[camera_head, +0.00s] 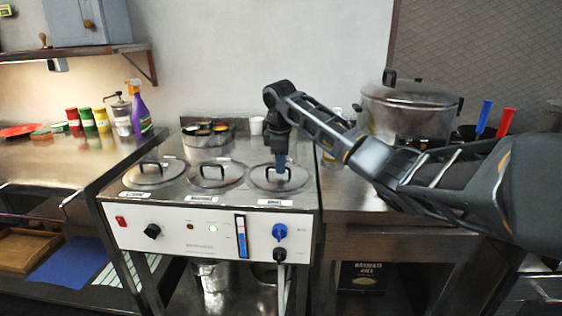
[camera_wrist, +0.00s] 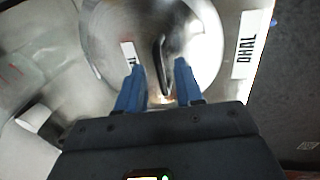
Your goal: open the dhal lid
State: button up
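The dhal lid (camera_head: 262,182) is a round metal lid with a dark loop handle, the rightmost of three lids set in the steel counter. It lies flat in its well. In the wrist view the lid (camera_wrist: 205,40) sits beside a white label (camera_wrist: 244,45) reading DHAL. My gripper (camera_head: 281,166) points down over this lid. In the wrist view my gripper (camera_wrist: 159,76) has its two blue fingers apart, with the lid's handle (camera_wrist: 162,52) between the tips. There are gaps between handle and fingers; contact is not visible.
Two similar lids, the middle one (camera_head: 217,175) and the left one (camera_head: 156,174), lie left of it. A large lidded pot (camera_head: 408,108) stands to the right, behind my arm.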

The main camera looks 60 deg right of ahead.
jog(key=shift+c, duration=0.3)
grip_shut()
dwell(1.0)
